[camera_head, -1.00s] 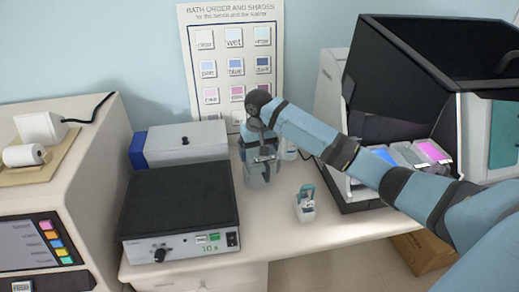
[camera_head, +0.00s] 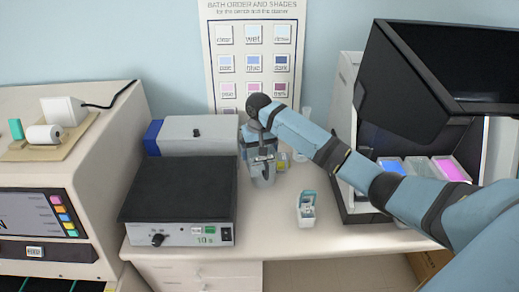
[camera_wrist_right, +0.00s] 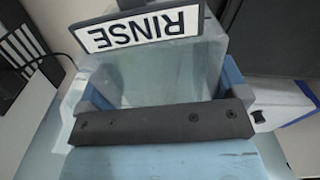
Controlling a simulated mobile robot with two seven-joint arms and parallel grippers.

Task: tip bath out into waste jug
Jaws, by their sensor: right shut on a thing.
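My right gripper (camera_head: 262,158) is shut on a clear bath (camera_wrist_right: 165,75) with a white RINSE label (camera_wrist_right: 140,27). The label reads upside down in the right wrist view. In the head view the gripper hangs over the back of the bench, and a clear vessel (camera_head: 263,180) shows directly below it. I cannot tell whether this vessel is the waste jug or the held bath, nor how far the bath is tilted. My left gripper is not in view.
A black-topped device (camera_head: 180,192) and a grey-blue box (camera_head: 192,136) stand to the left. A small white holder (camera_head: 306,207) stands on the bench to the right. A dark cabinet with coloured trays (camera_head: 452,170) is further right. The front middle bench is clear.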

